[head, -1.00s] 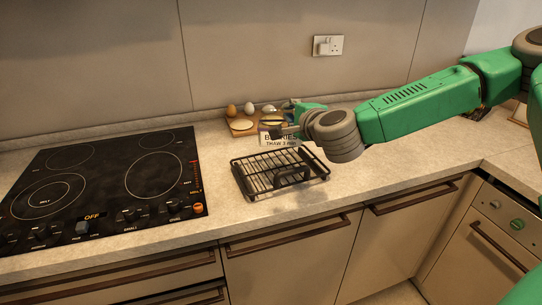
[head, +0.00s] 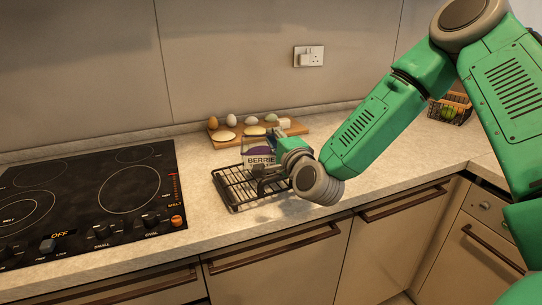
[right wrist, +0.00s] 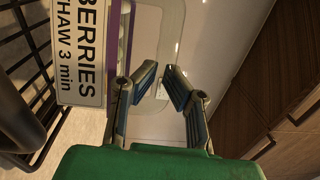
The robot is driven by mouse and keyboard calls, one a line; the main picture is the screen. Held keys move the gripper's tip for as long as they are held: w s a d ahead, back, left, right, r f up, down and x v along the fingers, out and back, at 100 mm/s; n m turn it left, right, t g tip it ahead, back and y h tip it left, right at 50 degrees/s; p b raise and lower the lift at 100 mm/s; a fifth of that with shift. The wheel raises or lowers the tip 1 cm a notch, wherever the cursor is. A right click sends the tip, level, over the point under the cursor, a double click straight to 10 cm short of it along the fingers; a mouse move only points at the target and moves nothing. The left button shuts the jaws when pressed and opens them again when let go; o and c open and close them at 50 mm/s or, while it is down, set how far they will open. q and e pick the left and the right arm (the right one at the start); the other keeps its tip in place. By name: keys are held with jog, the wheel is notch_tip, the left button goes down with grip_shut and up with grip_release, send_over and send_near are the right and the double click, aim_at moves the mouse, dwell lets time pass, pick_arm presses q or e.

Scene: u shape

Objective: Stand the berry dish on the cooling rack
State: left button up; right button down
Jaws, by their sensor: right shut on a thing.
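The berry dish (head: 247,146) is a clear container with a white "BERRIES" label and a purple band. In the head view it shows upright at the back of the cooling rack (head: 233,196), a black wire rack. I cannot tell whether the dish touches the rack. My right gripper (head: 268,172) is shut on the dish and hides part of it. In the right wrist view its fingers (right wrist: 164,88) close on the clear dish edge, with the label (right wrist: 82,50) to their left and the rack (right wrist: 22,90) at far left. My left gripper is not in view.
A wooden board (head: 226,144) with eggs and pale round pieces lies behind the dish. A black hob (head: 90,200) is left of the rack. A wire basket (head: 450,110) stands back right. Worktop (head: 395,160) right of the rack is clear.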

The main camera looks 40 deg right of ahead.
aim_at(272, 153)
jog(key=f, duration=0.3)
jog(key=shift+a+f, duration=0.2)
jog(key=shift+a, duration=0.2)
jog(key=shift+a+f, duration=0.1)
jog(key=shift+a, duration=0.1)
jog(key=shift+d+f+b, duration=0.15)
jog(key=shift+b, duration=0.25)
jog(key=c, duration=1.7)
grip_release()
jog(key=shift+s+d, duration=0.1)
jog(key=shift+d, duration=0.1)
